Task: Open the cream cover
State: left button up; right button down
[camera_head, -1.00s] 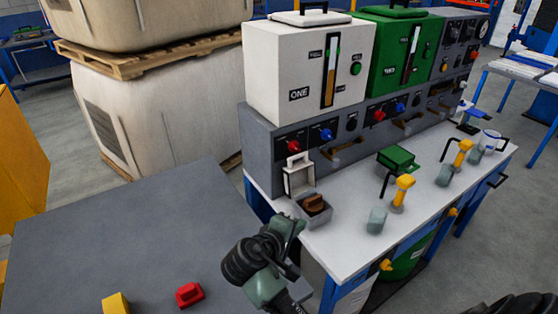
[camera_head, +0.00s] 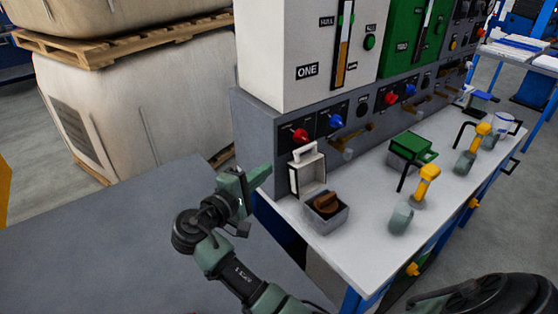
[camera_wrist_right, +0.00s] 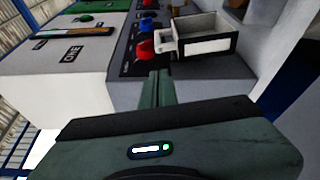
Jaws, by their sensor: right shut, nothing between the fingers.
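The cream cover (camera_head: 307,169), a pale shallow frame with a handle on top, stands upright behind a small grey box (camera_head: 328,219) on the bench. The box top is uncovered, and a brown knob (camera_head: 326,203) shows in it. The cover also shows in the right wrist view (camera_wrist_right: 205,47), ahead and to the right of the fingers. My right gripper (camera_head: 266,176) is shut and empty, left of the cover and apart from it. Its closed fingers show in the right wrist view (camera_wrist_right: 160,86). My left gripper is not in view.
A grey panel with a red knob (camera_head: 300,135) and a blue knob (camera_head: 336,121) rises behind the cover. A green cover (camera_head: 412,147), yellow-handled items and grey cups stand further right on the white bench (camera_head: 350,257). A bare grey table (camera_head: 95,250) lies at left.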

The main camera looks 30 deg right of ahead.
aim_at(297, 154)
pick_arm(q)
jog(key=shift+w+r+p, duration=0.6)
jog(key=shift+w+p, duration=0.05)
jog(key=shift+p, duration=0.15)
pick_arm(e)
jog(key=x, duration=1)
jog(key=shift+f, duration=0.15)
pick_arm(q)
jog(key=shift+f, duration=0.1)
pick_arm(e)
jog(key=s, duration=0.1)
jog(key=m+b, duration=0.1)
jog(key=s+m+b, duration=0.1)
jog(key=shift+s+d+r+h, duration=0.15)
jog(key=shift+s+r+h, duration=0.1)
jog(key=shift+s+h, duration=0.1)
jog(key=shift+s+r+m, duration=0.3)
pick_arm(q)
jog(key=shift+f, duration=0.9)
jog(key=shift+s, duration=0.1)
pick_arm(e)
jog(key=shift+f, duration=0.1)
